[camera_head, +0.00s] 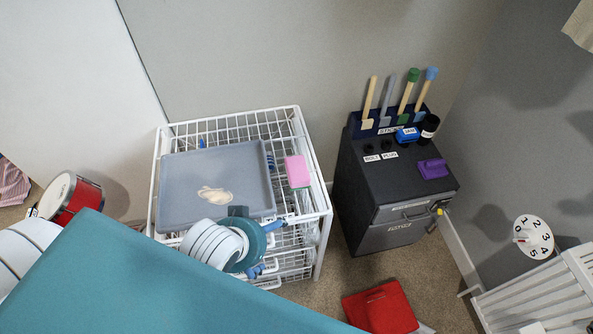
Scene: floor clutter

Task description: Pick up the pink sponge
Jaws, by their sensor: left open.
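The pink sponge (297,171) is at the right side of a white wire drawer rack (322,205), beside a grey tray (180,200). It appears to lie on top of something clear, partly visible below it. My left gripper (268,248) is at the front of the rack, below and left of the sponge in the picture. Its blue fingers are apart, with nothing seen between them, and it does not touch the sponge. My right gripper is not in view.
A black cabinet (380,190) with upright tools and a purple item (432,168) stands right of the rack. A red object (380,308) lies on the carpet in front. A red drum (75,197) is at the left. A white slatted piece (540,292) is at the lower right.

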